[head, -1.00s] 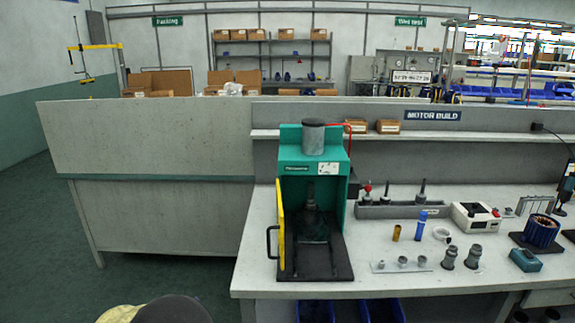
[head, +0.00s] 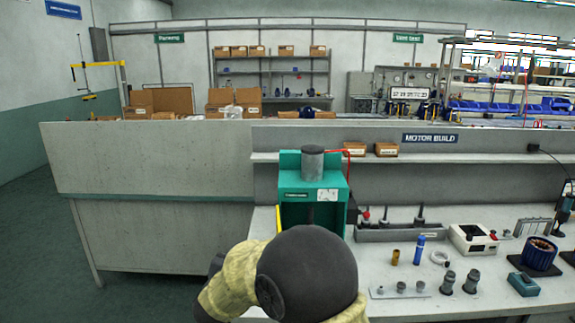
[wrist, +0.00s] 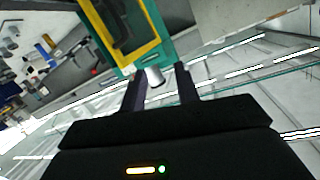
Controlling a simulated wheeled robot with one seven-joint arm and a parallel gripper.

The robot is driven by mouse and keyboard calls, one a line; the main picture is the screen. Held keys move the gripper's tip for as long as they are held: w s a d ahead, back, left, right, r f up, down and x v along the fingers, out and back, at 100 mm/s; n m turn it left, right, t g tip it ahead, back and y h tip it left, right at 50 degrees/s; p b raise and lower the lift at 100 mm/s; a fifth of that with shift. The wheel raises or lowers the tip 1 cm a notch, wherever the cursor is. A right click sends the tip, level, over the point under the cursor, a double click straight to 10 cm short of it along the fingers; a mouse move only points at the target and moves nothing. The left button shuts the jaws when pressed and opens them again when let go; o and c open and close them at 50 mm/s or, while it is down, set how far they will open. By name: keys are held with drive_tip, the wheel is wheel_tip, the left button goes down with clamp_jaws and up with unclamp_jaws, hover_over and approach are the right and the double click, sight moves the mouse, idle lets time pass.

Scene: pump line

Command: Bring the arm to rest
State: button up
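My arm (head: 305,272) shows in the head view as a dark round joint with yellowish covering, low in the middle, in front of the bench. My gripper (wrist: 160,70) shows in the wrist view with its two dark fingers spread apart and nothing held between them. Beyond the fingers is the green press (wrist: 120,55) with its yellow-framed door (wrist: 152,50) and a grey cylinder. In the head view the gripper is hidden or out of frame, and my arm covers the lower part of the green press (head: 294,188).
The bench (head: 405,306) holds a grey rack (head: 400,233), a blue tube (head: 419,249), a white box (head: 471,239), a motor stator (head: 540,252) and several small metal parts. A shelf with boxes (head: 387,149) runs behind it. Open floor (head: 40,250) lies at the left.

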drive_tip(key=s+d+n+g+y+p, duration=0.35)
drive_tip(key=s+d+g, duration=0.2)
drive_tip(key=d, duration=0.65)
drive_tip(key=s+d+f+g+p, duration=0.1)
drive_tip(key=s+d+g, duration=0.2)
drive_tip(key=s+d, duration=0.4)
drive_tip(key=s+d+f+n+g+h+p, duration=0.1)
drive_tip(key=s+d+g, duration=0.3)
drive_tip(key=s, duration=0.9)
drive_tip(key=d+f, duration=0.1)
drive_tip(key=d, duration=0.1)
drive_tip(key=shift+s+d+p, duration=0.2)
drive_tip(key=shift+d+p, duration=0.2)
drive_tip(key=shift+w+a, duration=0.1)
drive_tip(key=shift+w, duration=0.05)
